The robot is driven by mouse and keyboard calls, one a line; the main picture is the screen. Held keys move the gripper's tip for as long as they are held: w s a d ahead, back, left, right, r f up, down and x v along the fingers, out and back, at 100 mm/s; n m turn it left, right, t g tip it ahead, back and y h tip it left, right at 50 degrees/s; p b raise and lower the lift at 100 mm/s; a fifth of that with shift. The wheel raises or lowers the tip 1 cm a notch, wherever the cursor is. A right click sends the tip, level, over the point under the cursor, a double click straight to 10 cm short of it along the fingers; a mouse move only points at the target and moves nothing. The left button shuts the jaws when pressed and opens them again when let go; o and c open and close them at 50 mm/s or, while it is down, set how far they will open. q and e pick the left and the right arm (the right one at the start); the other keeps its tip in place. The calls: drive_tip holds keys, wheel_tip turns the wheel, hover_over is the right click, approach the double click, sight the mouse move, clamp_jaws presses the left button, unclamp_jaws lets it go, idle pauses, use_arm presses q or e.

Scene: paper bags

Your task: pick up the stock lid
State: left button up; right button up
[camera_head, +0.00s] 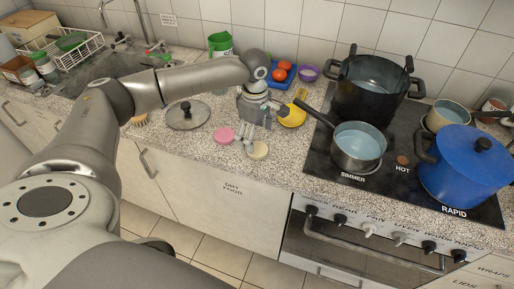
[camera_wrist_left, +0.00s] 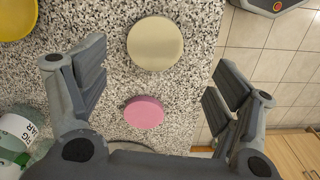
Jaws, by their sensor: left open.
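A round lid (camera_head: 187,114) with a dark knob lies on the speckled counter between the sink and my left gripper; I take it for the stock lid. My left gripper (camera_head: 258,133) points down over the counter, to the right of the lid and apart from it. In the left wrist view its fingers (camera_wrist_left: 160,78) are spread wide with nothing held. A cream disc (camera_wrist_left: 155,43) and a pink disc (camera_wrist_left: 144,112) lie on the counter below and between them. My right gripper is not in view.
A large black pot (camera_head: 372,92), a saucepan (camera_head: 358,148) and a lidded blue pot (camera_head: 465,170) stand on the hob at right. A yellow bowl (camera_head: 293,116) sits beside the gripper, with a blue tray (camera_head: 290,82) behind. The sink (camera_head: 112,66) is at left.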

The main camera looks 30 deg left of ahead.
sight(257, 149)
use_arm(q)
drive_tip(key=shift+w+f, duration=0.15)
drive_tip(key=shift+f, duration=0.25)
drive_tip(key=f, duration=0.1)
drive_tip(key=f+p, duration=0.1)
drive_tip(key=f, duration=0.1)
drive_tip(key=shift+w+d+f, duration=0.2)
drive_tip(key=shift+f, duration=0.6)
drive_tip(key=shift+c, duration=1)
drive_tip(key=c, duration=0.6)
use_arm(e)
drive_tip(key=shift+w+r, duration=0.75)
